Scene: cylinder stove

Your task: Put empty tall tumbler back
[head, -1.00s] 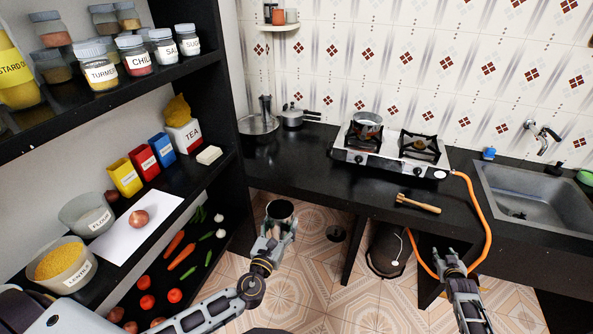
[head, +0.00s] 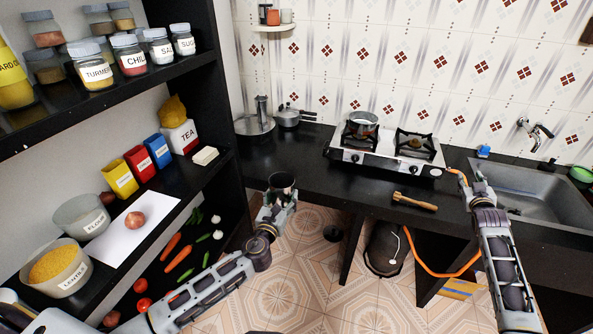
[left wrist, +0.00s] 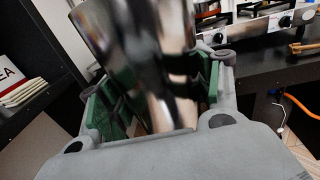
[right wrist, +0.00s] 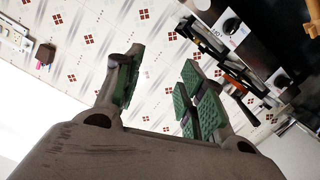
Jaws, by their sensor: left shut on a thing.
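A shiny metal tumbler (head: 282,184) is held upright in my left gripper (head: 277,199), in front of the counter's left part, beside the shelf. In the left wrist view the tumbler (left wrist: 150,55) stands blurred and close between the green finger pads. The inside of the tumbler looks dark from above. My right gripper (head: 482,184) is near the sink's left edge. In the right wrist view its green-padded fingers (right wrist: 155,90) are spread apart with nothing between them.
A two-burner stove (head: 385,151) with a pot stands on the black counter (head: 310,153). A wooden tool (head: 415,201) lies near the front edge. The sink (head: 520,195) is at right. A small wall shelf (head: 274,28) holds cups. The tall shelf unit (head: 228,120) stands left.

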